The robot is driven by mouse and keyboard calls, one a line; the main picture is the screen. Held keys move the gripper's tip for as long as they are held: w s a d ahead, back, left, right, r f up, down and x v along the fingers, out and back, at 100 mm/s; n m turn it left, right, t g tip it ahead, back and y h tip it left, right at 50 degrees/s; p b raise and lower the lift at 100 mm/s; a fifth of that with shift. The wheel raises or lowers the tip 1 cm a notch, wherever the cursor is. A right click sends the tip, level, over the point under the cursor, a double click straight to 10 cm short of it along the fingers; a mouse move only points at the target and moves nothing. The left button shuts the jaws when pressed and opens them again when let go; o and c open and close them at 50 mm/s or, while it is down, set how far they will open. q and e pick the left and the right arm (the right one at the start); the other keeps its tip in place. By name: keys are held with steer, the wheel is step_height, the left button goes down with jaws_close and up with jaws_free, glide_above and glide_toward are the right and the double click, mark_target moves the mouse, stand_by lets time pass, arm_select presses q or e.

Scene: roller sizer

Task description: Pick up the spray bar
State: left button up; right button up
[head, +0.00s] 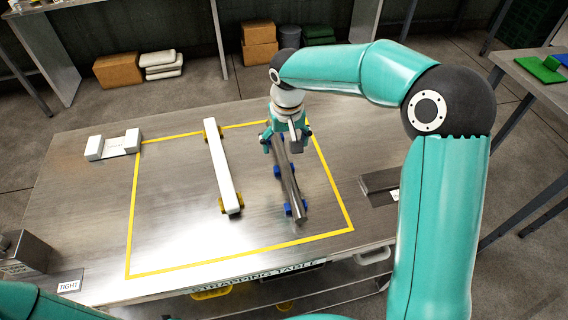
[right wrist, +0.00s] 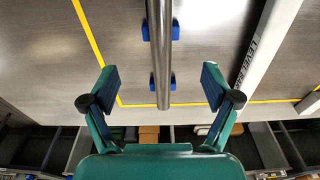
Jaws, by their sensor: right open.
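A grey metal bar (head: 289,190), which looks like the spray bar, lies on blue supports (head: 298,207) inside the yellow outline on the metal table. My right gripper (head: 286,138) is at the bar's far end with its fingers spread, one on each side of the bar in the picture. In the right wrist view, the bar (right wrist: 160,50) runs between the open fingers (right wrist: 159,84), with clear space on both sides. I cannot tell the exact height of the fingers above it. My left gripper is not in view.
A white lettered bar (head: 220,165) on yellow supports lies parallel, left of the metal bar. A white block (head: 113,147) sits at the table's left, a dark metal block (head: 380,186) at its right, and a grey block (head: 25,254) at front left. The outlined area (head: 170,200) is otherwise clear.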

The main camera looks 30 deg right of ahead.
mark_target(284, 161)
steer(key=f, duration=0.4)
steer(key=shift+w, duration=0.2)
steer(key=shift+f+p, duration=0.65)
steer(key=shift+f, duration=2.05)
steer(key=c, duration=1.6)
steer(key=shift+w+r, duration=0.1)
steer(key=shift+r, duration=0.1)
